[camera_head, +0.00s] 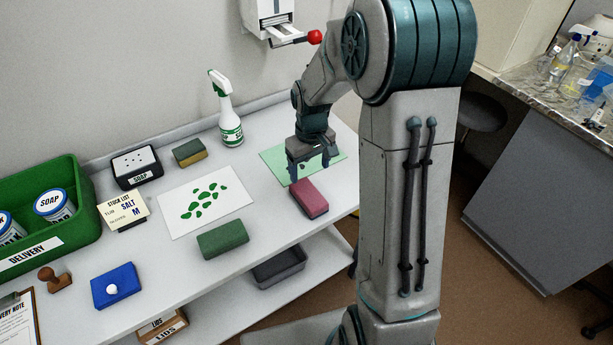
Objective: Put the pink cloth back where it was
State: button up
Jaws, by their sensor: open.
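The pink cloth (309,201), a thick folded block, lies on the white bench near its front edge, at the right. Its far end is close to the front edge of a pale green mat (273,158); whether they touch I cannot tell. My gripper (309,172) points down over the mat, just behind the cloth, and hides part of the mat. It is open. The cloth is outside its fingers. A small dark mark shows on the mat between the fingers.
A white sheet with green spots (206,201) and a green cloth (222,239) lie mid-bench. A blue box (117,285) and green delivery crate (85,220) are left.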

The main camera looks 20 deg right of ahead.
jog(key=s+r+m+t, duration=0.1)
jog(key=s+r, duration=0.6)
jog(key=s, duration=0.3)
jog(key=s+r+m+t, duration=0.2)
jog(key=s+r, duration=0.4)
jog(key=s, duration=0.5)
jog(key=shift+s+r+m, duration=0.2)
jog(key=shift+r+m, duration=0.1)
jog(key=shift+r, duration=0.1)
